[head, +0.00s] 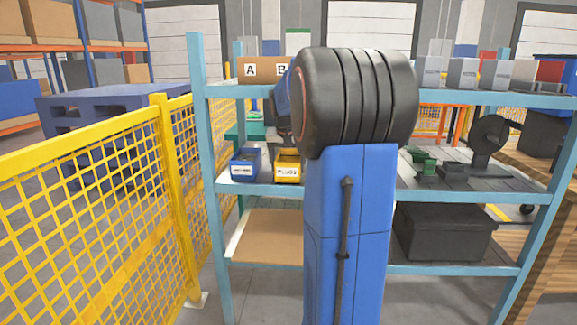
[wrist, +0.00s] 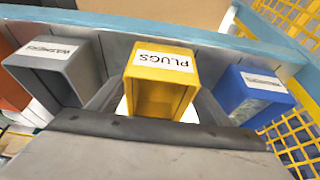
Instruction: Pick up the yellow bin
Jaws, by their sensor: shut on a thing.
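The yellow bin (head: 287,168) stands on the middle shelf in the head view, beside a blue bin, partly hidden by my arm. In the wrist view the yellow bin (wrist: 163,85) is at the centre, its white label reading PLUGS upside down. My gripper (wrist: 155,103) has a grey finger on each side of the yellow bin and is shut on it. The head view hides the gripper behind my arm. I cannot tell whether the bin is clear of the shelf.
The blue bin (wrist: 252,94) is right of the yellow bin in the wrist view; a grey WASHERS bin (wrist: 56,70) is on its left. A light-blue shelf post (head: 212,180) and yellow mesh fence (head: 95,195) stand left. A cardboard box (head: 258,71) is above.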

